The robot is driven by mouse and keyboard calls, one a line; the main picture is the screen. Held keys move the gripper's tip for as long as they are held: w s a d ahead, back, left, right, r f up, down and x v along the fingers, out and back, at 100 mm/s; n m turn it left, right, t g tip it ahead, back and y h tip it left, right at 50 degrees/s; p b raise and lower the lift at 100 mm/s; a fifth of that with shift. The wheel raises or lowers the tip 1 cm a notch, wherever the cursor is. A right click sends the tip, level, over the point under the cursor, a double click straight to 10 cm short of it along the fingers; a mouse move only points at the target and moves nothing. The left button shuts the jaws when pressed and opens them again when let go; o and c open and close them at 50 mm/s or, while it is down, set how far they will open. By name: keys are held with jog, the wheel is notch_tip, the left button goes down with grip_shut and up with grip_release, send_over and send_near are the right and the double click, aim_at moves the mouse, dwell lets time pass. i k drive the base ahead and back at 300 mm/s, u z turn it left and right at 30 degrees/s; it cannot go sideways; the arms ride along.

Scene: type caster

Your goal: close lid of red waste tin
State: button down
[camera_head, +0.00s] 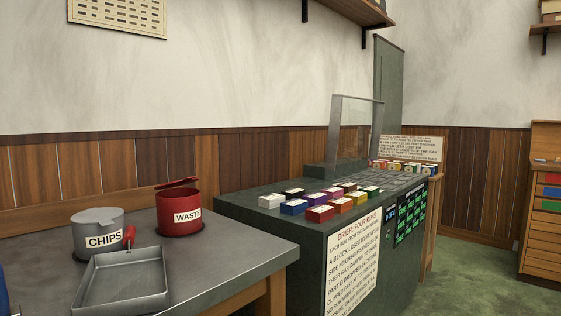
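The red waste tin (180,215) stands on the grey bench at the left, with a white label reading WASTE on its front. Its red lid (177,183) is tilted up above the rim, with a dark gap between lid and tin. The tin is upright and nothing visible touches the lid. My gripper is not in view.
A grey tin labelled CHIPS (98,236) stands left of the red tin. A metal tray (122,283) with a red handle lies in front of both. The dark drier (262,237) with several coloured blocks stands to the right. Bare bench top (225,250) lies right of the red tin.

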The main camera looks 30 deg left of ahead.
aim_at(180, 182)
jog(key=u, duration=0.55)
jog(key=i, duration=0.9)
jog(key=u, duration=0.75)
